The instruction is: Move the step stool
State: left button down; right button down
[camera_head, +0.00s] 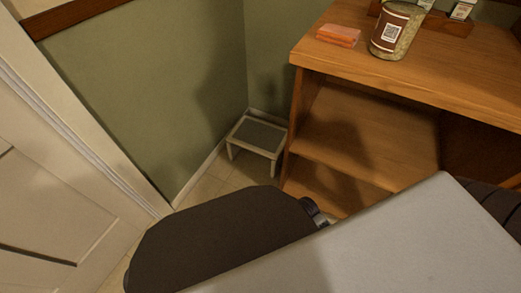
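The step stool (257,135) is small and white with a grey top panel. It stands upright on the tiled floor in the corner, between the green wall and the side of the wooden shelf unit. Neither of my grippers shows in the head view. The dark and light grey parts in the lower foreground belong to my own body and hide the floor in front of the stool.
The wooden shelf unit (335,67) stands right of the stool, with a jar (398,32) and an orange block (338,36) on top. A white door (60,215) stands at left. A narrow strip of tiled floor (203,188) is clear before the stool.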

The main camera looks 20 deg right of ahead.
aim_at(268, 140)
jog(key=i+l+z, duration=0.2)
jog(key=z, duration=0.3)
jog(key=i+l+z, duration=0.1)
jog(key=z, duration=0.4)
jog(key=i+z, duration=0.3)
jog(key=z, duration=0.2)
